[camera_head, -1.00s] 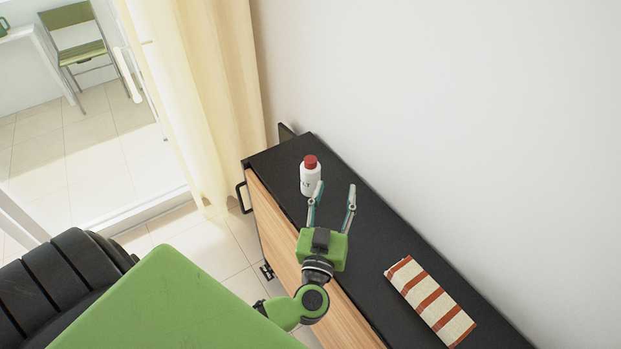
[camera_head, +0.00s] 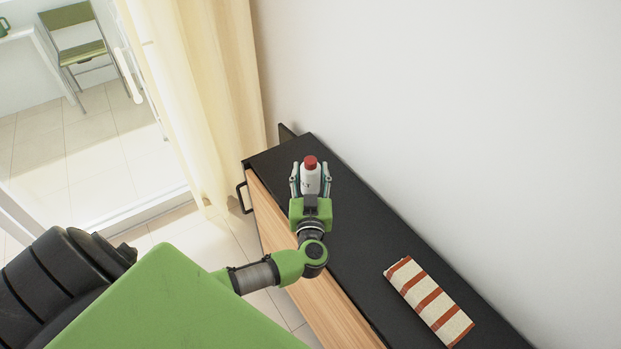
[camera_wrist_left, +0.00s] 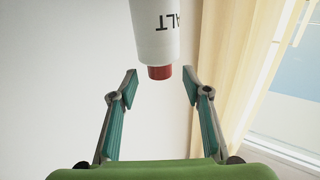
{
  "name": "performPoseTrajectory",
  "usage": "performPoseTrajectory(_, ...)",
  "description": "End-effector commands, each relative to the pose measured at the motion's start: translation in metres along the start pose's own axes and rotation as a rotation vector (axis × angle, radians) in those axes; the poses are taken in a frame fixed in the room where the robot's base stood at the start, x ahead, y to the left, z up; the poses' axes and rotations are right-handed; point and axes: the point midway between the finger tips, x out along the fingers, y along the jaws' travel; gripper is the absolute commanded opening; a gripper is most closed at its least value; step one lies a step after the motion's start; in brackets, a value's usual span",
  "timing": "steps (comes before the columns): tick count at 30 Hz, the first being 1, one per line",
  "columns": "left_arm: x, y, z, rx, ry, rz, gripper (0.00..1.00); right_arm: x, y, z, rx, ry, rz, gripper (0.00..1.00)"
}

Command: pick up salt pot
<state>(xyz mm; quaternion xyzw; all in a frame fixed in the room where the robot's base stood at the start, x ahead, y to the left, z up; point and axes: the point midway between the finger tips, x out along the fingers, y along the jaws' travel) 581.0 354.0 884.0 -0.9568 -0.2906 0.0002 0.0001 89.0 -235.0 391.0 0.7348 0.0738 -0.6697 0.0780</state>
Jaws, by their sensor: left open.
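The salt pot (camera_head: 311,178) is a white bottle with a red cap. It stands upright near the far end of the black-topped cabinet (camera_head: 365,228). My left gripper (camera_head: 311,176) is open, with one finger on each side of the pot in the head view. In the left wrist view the pot (camera_wrist_left: 155,32) appears upside down with part of its label "ALT" showing. There its red cap lies between and slightly beyond the open fingertips (camera_wrist_left: 160,78), with a gap on both sides. My right gripper is not in view.
A folded striped cloth (camera_head: 430,302) lies on the cabinet nearer the front. A white wall (camera_head: 450,110) runs along the cabinet's right side. A cream curtain (camera_head: 210,90) hangs beyond its far left end. The top between pot and cloth is clear.

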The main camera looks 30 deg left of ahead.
Motion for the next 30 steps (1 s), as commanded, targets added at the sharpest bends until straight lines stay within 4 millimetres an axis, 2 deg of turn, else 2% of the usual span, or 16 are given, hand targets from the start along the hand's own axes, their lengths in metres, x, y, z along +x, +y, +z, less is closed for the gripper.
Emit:
performPoseTrajectory(3,0.021,0.0,-0.005,0.002,0.005,0.0,0.44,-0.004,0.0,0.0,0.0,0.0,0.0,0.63)
performPoseTrajectory(7,0.036,0.0,-0.003,0.001,0.003,-0.001,0.44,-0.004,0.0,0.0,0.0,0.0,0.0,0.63)
performPoseTrajectory(16,0.041,0.0,-0.002,0.0,0.001,0.001,0.44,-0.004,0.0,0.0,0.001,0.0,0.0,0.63)
performPoseTrajectory(21,0.041,0.0,-0.002,-0.001,0.001,0.001,0.0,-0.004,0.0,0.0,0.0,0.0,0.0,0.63)
performPoseTrajectory(30,0.041,0.0,-0.003,-0.001,0.002,0.001,0.0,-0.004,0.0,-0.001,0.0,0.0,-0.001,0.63)
